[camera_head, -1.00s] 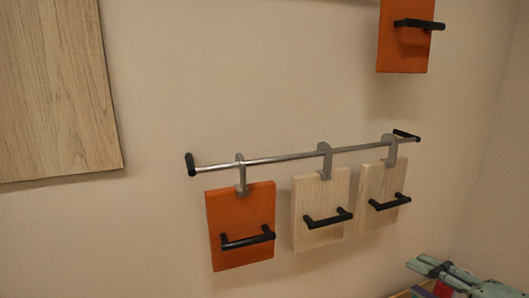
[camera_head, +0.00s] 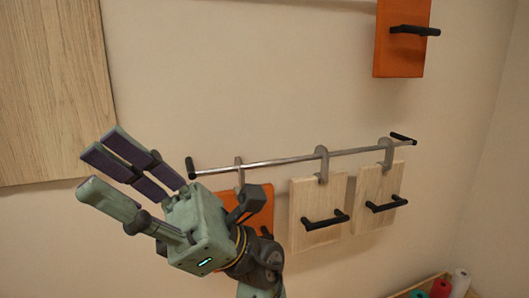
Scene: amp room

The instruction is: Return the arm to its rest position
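My gripper (camera_head: 90,172) is at the left of the head view, raised and pointing to the upper left. It is pale green with dark purple finger pads. Its fingers are spread apart, with nothing between them. The wrist and the arm below it run down to the bottom edge. My gripper and wrist show in front of the hanging orange board (camera_head: 262,197) and hide most of it. I cannot tell how far they are from the wall.
A metal rail (camera_head: 300,157) on the wall carries the orange board and two wooden boards (camera_head: 303,197) (camera_head: 368,188) with black handles. Another orange board (camera_head: 395,62) is at upper right, a large wood panel (camera_head: 50,90) at left. A box (camera_head: 425,284) of coloured rolls is at lower right.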

